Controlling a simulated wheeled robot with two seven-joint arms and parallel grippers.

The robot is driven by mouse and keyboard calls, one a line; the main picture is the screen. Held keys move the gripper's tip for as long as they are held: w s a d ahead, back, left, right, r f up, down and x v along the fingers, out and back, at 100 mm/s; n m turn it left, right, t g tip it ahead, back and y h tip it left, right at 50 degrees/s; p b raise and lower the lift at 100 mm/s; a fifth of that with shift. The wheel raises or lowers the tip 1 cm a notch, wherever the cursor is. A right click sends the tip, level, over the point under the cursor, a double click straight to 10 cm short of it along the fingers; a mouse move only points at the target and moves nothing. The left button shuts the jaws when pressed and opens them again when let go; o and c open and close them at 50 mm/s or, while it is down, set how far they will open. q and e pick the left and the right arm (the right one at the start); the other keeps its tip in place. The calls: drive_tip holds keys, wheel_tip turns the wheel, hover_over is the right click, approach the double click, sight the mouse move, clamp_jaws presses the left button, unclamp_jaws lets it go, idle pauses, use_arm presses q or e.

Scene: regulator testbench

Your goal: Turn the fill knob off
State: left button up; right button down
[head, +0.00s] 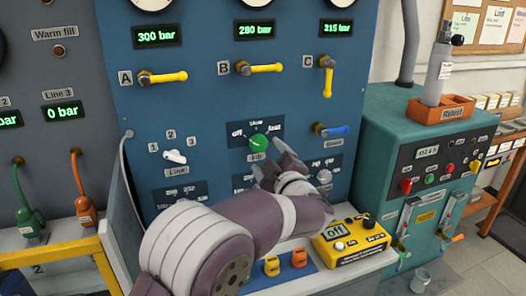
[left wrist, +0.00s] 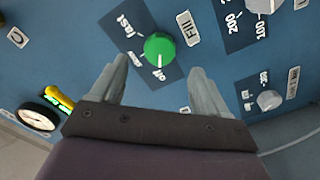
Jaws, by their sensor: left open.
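The green fill knob (head: 258,141) sits on the blue panel under the 280 bar readout, with a dark scale plate marked off, slow and fast around it. In the left wrist view the knob (left wrist: 158,47) is fully visible, just beyond and between the fingertips. I cannot tell exactly which mark its pointer meets. My left gripper (head: 269,161) is open and empty, just below the knob in the head view, its fingers apart and not visibly touching it. In the left wrist view the gripper (left wrist: 158,66) has one finger on each side. My right gripper is not in view.
A white line knob (head: 174,156) is left of the fill knob. Yellow lever B (head: 260,68) is above, and a blue-handled valve (head: 331,130) is to the right. A yellow meter (head: 350,240) stands on the ledge below. A grey knob (left wrist: 269,100) lies near the right finger.

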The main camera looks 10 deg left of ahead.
use_arm(q)
drive_tip(key=v, duration=0.7)
drive_tip(key=shift+s+d, duration=0.1)
